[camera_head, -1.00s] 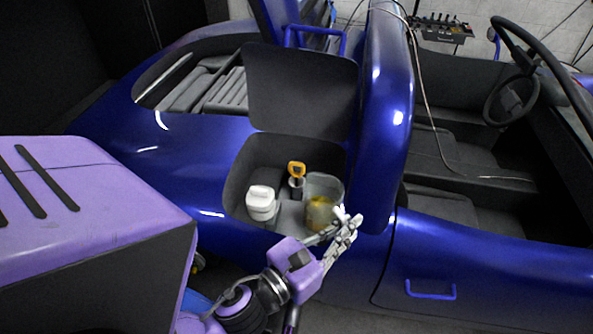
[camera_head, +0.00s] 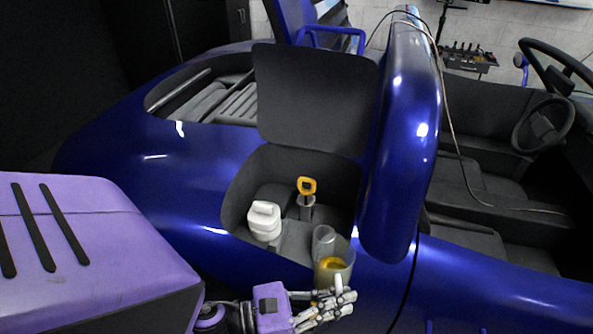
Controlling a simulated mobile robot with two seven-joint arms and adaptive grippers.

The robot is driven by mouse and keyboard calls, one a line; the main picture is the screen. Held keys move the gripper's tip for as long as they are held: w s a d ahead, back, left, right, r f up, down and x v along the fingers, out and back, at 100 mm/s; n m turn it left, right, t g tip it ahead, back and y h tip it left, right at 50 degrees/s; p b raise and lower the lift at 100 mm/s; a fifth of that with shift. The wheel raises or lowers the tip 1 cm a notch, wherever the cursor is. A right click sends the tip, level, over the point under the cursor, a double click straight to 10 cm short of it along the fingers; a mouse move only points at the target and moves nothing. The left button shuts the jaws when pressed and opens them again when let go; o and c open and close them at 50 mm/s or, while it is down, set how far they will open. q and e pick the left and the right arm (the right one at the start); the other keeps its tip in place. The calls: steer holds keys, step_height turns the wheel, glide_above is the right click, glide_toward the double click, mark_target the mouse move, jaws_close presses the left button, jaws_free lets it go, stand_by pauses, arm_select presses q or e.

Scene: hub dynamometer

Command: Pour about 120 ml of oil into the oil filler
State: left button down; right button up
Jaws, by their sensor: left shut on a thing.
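My left gripper (camera_head: 338,303) is shut on a clear jug (camera_head: 345,272) with yellow oil (camera_head: 331,265) in it. The jug looks roughly upright at the front edge of the open bay. Behind it stands a grey, open-looking tube (camera_head: 323,241), probably the oil filler; the jug hides its lower part. I cannot tell whether jug and tube touch. No oil stream is visible. My right gripper is out of view.
A white capped container (camera_head: 264,222) and a yellow-handled dipstick (camera_head: 307,187) stand left of the tube. The raised dark flap (camera_head: 315,97) is behind the bay. The blue body panel (camera_head: 405,140) rises close on the right.

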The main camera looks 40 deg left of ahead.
mark_target(335, 280)
arm_select(q)
steer(key=r+p, duration=0.1)
steer(key=n+p, duration=0.1)
steer(key=w+r+p, duration=0.1)
steer(key=p, duration=0.1)
steer(key=shift+a+r, duration=0.35)
steer(key=shift+w+a+r+n+p, duration=0.15)
steer(key=shift+w+n+p, duration=0.15)
steer(key=shift+n, duration=0.3)
steer(key=shift+a+f+n+g, duration=0.2)
steer(key=shift+f+n+g, duration=0.1)
steer(key=shift+w+a+p, duration=0.2)
steer(key=shift+w+p, duration=0.05)
steer(key=shift+p, duration=0.2)
steer(key=w+a+r+n+p, duration=0.1)
steer(key=n, duration=0.1)
steer(key=w+a+n+p, duration=0.1)
steer(key=n, duration=0.1)
steer(key=w+a+r+n+g+p, duration=0.1)
steer(key=a+n, duration=0.1)
steer(key=shift+w+r+p, duration=0.35)
steer(key=shift+w+a+f+n+g, duration=0.1)
steer(key=shift+w+f+n+g, duration=0.1)
steer(key=shift+n+g, duration=0.1)
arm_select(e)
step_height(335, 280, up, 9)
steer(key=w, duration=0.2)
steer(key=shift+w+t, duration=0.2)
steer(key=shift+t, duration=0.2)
